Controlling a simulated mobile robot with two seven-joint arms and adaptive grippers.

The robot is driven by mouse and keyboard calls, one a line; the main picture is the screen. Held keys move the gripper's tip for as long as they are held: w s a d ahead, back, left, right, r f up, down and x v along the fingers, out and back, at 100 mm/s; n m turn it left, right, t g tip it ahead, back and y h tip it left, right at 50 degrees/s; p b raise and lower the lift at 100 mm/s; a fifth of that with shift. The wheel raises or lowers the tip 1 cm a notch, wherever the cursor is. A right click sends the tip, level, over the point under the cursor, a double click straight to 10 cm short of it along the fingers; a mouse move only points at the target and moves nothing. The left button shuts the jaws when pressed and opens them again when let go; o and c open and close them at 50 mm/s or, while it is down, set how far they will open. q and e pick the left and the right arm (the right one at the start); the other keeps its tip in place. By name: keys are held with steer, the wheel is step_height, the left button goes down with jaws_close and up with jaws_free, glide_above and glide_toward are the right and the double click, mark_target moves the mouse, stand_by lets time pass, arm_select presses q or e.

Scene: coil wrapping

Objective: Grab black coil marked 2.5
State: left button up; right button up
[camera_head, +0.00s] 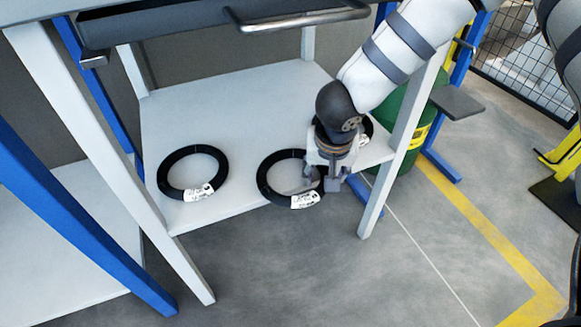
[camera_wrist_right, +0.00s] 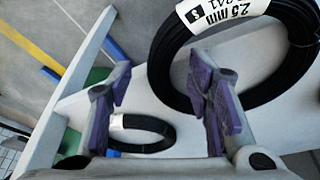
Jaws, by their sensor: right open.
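A black coil (camera_head: 265,186) lies flat on the white shelf, its white label at its front edge. It seems to be the large coil in the right wrist view (camera_wrist_right: 165,62), where the label reads 2.5 mm. My right gripper (camera_head: 322,184) points down by the right side of this coil. Whether a finger touches the coil I cannot tell. My left gripper is out of view.
Another labelled black coil (camera_head: 168,181) lies on the shelf (camera_head: 235,110) to the left. A third coil (camera_wrist_right: 150,122) is mostly hidden behind my right gripper in the head view. White table legs (camera_head: 400,135) frame the shelf. A green barrel (camera_head: 416,130) stands to the right.

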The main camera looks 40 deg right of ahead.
jaws_close()
steer(key=shift+r, duration=0.1)
